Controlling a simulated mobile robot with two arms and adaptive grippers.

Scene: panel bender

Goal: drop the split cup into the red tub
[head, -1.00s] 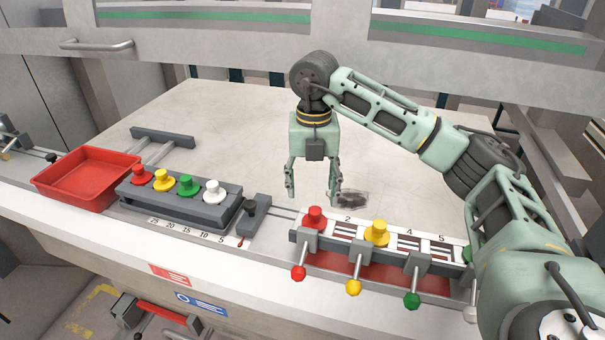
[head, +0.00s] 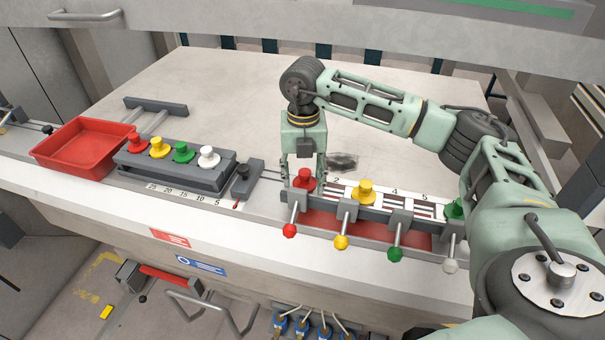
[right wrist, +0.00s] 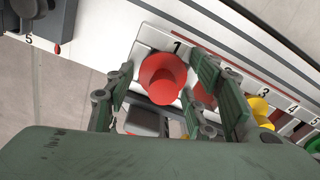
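A red cup (head: 304,180) stands at position 1 of the numbered rack; the right wrist view also shows this red cup (right wrist: 162,78). I cannot make out a split on any cup. My right gripper (head: 303,184) points down over it, one finger on each side. In the right wrist view my right gripper (right wrist: 168,88) is open, with gaps between its fingers and the cup. Another red piece (right wrist: 205,95) is partly hidden behind a finger. The red tub (head: 85,148) stands at the left and looks empty. My left gripper is not in view.
A yellow cup (head: 366,191) and a green cup (head: 453,209) stand further right on the rack. Coloured knobs on levers stick out in front. A grey block (head: 175,172) with red, yellow, green and white cups lies between rack and tub. The pale table behind is mostly clear.

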